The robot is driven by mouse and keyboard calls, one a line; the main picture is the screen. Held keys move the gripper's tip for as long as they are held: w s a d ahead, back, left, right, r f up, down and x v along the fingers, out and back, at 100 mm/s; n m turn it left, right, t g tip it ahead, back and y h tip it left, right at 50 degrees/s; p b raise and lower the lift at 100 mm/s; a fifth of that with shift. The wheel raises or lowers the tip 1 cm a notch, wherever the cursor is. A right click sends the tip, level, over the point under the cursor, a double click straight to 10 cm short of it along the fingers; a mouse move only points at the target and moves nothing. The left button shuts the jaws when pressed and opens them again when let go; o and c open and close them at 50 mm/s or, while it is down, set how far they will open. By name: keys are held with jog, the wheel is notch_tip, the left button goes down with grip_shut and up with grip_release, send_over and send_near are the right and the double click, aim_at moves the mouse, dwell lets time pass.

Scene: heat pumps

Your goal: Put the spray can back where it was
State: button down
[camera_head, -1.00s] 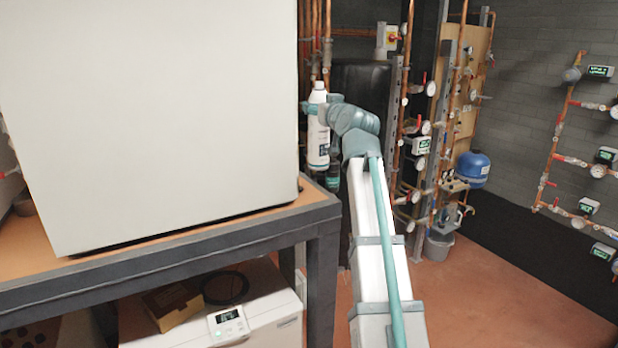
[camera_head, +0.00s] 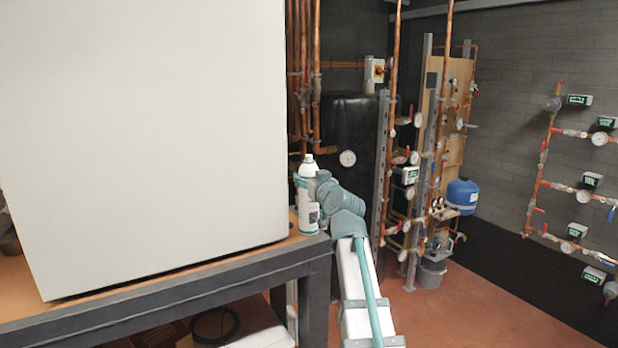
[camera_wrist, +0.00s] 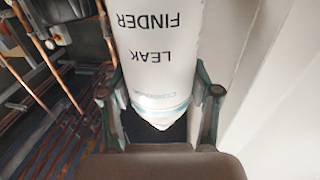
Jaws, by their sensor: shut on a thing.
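The spray can (camera_head: 309,216) is white with a pale cap and stands upright in the head view, beside the big white box. My gripper (camera_head: 307,184) is shut around its upper body. In the wrist view, the can (camera_wrist: 160,50) shows upside-down "LEAK FINDER" lettering between the fingers of my gripper (camera_wrist: 158,88). The can's base appears at the right corner of the bench (camera_head: 200,284). I cannot tell whether it touches the bench top.
The large white box (camera_head: 145,140) fills most of the bench top, close to the can's left. Copper pipes (camera_head: 304,80) and a black tank (camera_head: 350,140) stand behind. A blue vessel (camera_head: 462,195) is farther right. Open floor (camera_head: 450,310) lies right of the bench.

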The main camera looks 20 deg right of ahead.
jog(key=shift+f, duration=0.15)
jog(key=shift+c, duration=1.3)
grip_release()
jog(key=s+b, duration=0.3)
jog(key=s, duration=0.9)
jog(key=shift+a+b, duration=0.3)
jog(key=shift+a, duration=0.1)
